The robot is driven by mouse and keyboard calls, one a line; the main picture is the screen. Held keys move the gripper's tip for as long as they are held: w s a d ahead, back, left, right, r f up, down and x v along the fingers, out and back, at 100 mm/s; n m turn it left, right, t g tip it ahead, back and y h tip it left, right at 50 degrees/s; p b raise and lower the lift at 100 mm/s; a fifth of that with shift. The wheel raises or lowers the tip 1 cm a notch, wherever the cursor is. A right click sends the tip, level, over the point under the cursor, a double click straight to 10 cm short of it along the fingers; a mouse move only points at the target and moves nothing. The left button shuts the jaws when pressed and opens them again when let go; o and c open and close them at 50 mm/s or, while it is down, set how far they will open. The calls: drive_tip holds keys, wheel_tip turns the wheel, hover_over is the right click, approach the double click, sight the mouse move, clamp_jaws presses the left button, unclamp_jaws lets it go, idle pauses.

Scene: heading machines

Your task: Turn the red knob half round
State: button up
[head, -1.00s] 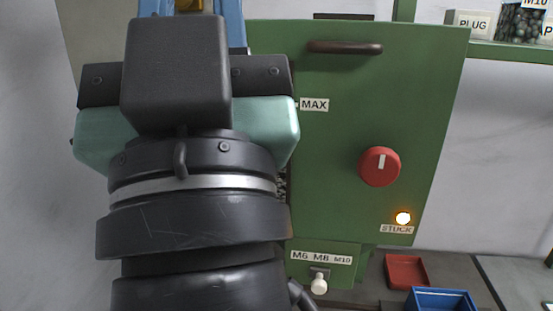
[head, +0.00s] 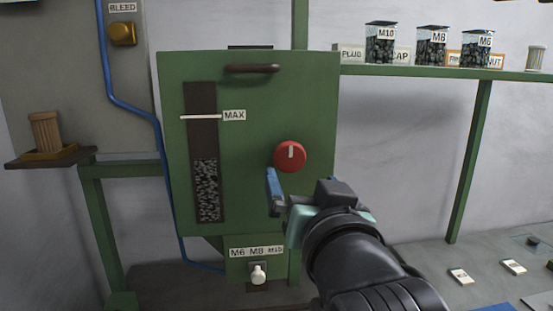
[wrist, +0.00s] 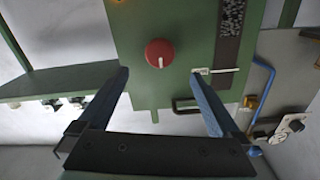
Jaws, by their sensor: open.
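The red knob (head: 290,156) is round, with a white mark that stands upright, on the right part of the green cabinet front (head: 255,110). My gripper (head: 304,178) is below and slightly right of the knob in the head view, its blue fingers pointing towards the cabinet. In the wrist view, which is upside down, the knob (wrist: 160,53) shows between the two spread fingertips (wrist: 158,73) and beyond them. The fingers are open and empty, apart from the knob. The STUCK lamp is hidden behind my gripper.
A dark handle (head: 252,68) sits at the cabinet top, and a gauge window (head: 202,180) with a MAX label at its left. A white selector (head: 258,273) is below. A green shelf (head: 440,73) with several jars runs to the right. A blue pipe (head: 135,105) passes at left.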

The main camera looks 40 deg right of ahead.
sight(291, 159)
drive_tip(key=p+x, duration=0.3)
drive_tip(key=x, duration=0.9)
drive_tip(key=shift+p, duration=0.4)
drive_tip(key=shift+c, duration=0.2)
drive_tip(key=c, duration=1.3)
drive_tip(key=shift+o, duration=0.2)
